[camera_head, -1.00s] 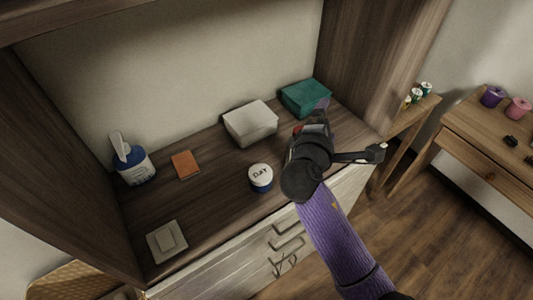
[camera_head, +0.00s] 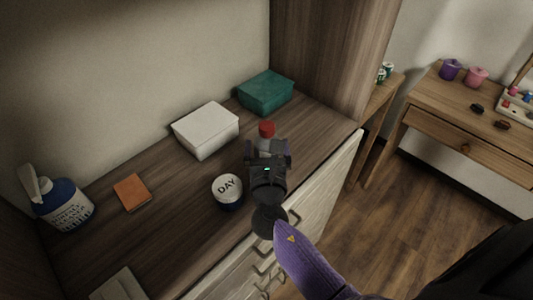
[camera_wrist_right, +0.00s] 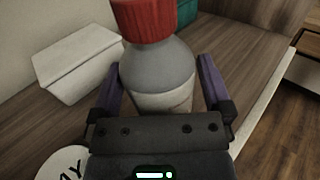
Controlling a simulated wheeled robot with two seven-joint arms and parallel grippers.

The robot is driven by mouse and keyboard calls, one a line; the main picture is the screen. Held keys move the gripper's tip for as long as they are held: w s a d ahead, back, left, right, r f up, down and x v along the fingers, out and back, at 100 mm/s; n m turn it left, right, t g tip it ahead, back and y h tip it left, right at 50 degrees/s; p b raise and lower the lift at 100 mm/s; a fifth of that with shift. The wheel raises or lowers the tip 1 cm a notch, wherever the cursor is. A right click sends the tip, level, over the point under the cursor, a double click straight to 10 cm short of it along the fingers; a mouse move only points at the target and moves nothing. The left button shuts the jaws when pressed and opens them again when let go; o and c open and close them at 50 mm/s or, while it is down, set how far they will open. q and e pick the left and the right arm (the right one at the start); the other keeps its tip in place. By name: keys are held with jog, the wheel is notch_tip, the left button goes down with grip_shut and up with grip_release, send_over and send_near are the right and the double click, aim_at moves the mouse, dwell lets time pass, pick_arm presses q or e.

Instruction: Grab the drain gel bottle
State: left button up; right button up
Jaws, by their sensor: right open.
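A grey bottle with a red cap (camera_head: 267,129) stands on the wooden shelf top, partly hidden behind my right gripper (camera_head: 268,152); its label cannot be read. In the right wrist view the bottle (camera_wrist_right: 158,72) stands upright between two purple fingers, which are open on either side of it. A gap shows on the left side; contact on the right cannot be told. A blue and white bottle (camera_head: 66,208) with a white top stands at the far left, its label too small to read surely. My left gripper is out of view.
A white box (camera_head: 206,130) and a green box (camera_head: 265,92) stand behind the red-capped bottle. A round "DAY" jar (camera_head: 227,191) is close on the left of my right gripper. An orange-brown block (camera_head: 132,192) lies further left. The cabinet side wall rises at the right.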

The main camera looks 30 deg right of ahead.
jog(key=c, duration=1.3)
